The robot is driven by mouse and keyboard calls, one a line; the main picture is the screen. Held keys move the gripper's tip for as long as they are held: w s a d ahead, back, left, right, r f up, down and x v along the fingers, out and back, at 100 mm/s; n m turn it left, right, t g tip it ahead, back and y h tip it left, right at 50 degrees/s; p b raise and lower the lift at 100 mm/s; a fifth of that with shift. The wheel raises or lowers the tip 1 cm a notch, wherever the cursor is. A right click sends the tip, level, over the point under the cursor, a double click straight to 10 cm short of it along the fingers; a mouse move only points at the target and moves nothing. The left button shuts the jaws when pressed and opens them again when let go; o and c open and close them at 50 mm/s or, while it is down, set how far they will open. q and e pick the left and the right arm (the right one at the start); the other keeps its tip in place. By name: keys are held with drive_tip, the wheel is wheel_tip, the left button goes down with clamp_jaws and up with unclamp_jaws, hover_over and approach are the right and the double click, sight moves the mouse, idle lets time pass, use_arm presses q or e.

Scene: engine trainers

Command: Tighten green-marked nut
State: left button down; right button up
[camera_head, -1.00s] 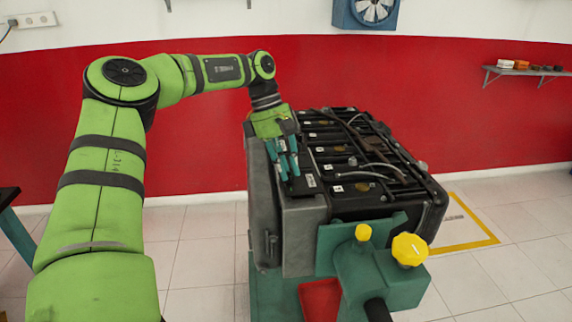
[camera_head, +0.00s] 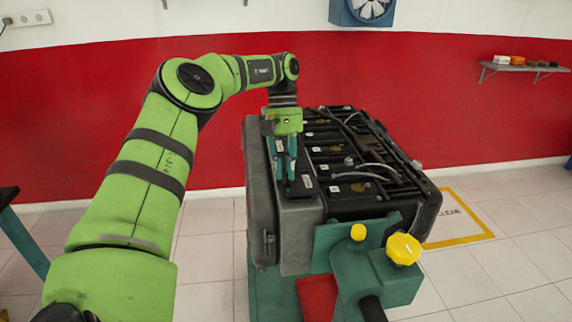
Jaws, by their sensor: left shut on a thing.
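The engine trainer (camera_head: 262,210) stands in the middle, a black and grey engine block with its top facing up. My left gripper (camera_head: 287,188) reaches down to the grey left side of the engine's top. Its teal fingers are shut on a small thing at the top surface. The fingers hide that thing, and I cannot make out its shape or colour. No green mark on a nut can be told apart at this size. My right gripper is not in view.
A teal stand with a yellow knob (camera_head: 403,249), a smaller yellow cap (camera_head: 358,232) and a red tray (camera_head: 317,298) is at the engine's front. Pipes and cables cross the engine's top. A wall shelf (camera_head: 522,68) holds small items.

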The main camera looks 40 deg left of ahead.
use_arm(q)
drive_tip(key=shift+f, duration=0.15)
idle(0.3)
drive_tip(key=c, duration=1.2)
unclamp_jaws()
wheel_tip(320, 180, up, 10)
drive_tip(key=shift+r, duration=0.1)
